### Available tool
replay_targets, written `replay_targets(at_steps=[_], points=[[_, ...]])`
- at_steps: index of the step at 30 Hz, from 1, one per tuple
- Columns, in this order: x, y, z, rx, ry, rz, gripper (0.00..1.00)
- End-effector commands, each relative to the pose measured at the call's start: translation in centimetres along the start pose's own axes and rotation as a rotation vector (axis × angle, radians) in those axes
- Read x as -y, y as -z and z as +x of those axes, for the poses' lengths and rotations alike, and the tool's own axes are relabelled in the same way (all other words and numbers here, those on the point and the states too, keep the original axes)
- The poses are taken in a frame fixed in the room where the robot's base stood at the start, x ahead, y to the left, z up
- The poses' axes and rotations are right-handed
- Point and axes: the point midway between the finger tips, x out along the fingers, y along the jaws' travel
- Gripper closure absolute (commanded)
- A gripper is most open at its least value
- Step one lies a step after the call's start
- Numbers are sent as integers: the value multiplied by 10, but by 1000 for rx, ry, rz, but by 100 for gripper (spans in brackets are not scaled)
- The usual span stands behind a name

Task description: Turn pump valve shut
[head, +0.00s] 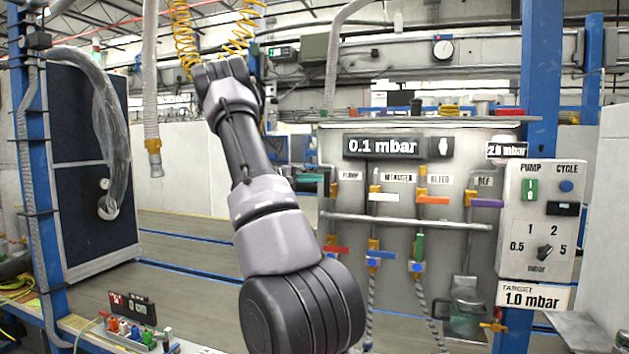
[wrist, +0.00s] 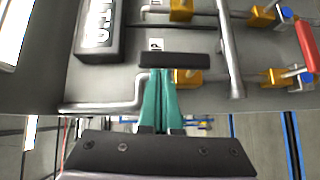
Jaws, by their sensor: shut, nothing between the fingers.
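The pump valve sits under the PUMP label on the grey panel. Its yellow body (head: 333,190) shows in the head view, and in the wrist view the yellow body (wrist: 187,76) lies beside a black bar handle (wrist: 173,60). The bar runs crosswise in the wrist picture, square to the long panel rail. My gripper (wrist: 161,74) has its teal fingers together with nothing between them. Their tips are at the bar's lower edge in the wrist view; I cannot tell whether they touch. In the head view the teal fingers (head: 309,177) come in from the left, with the wrist hidden behind my arm.
The gauge display (head: 381,146) reads 0.1 mbar; the target sign (head: 533,297) reads 1.0 mbar. White (head: 383,197), orange (head: 433,200) and purple (head: 487,203) handles stand crosswise to the right. A rail (head: 405,222) crosses below. Lower valves include red (head: 337,249) and green (head: 419,245) handles.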

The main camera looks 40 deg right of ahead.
Motion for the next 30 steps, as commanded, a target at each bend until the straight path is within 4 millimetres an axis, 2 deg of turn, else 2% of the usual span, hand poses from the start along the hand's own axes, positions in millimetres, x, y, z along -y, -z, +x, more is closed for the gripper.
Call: replay_targets(at_steps=[11, 30], points=[[-7, -7, 7, 3, 94, 96, 100], [-16, -35, 34, 3, 510, 514, 100]])
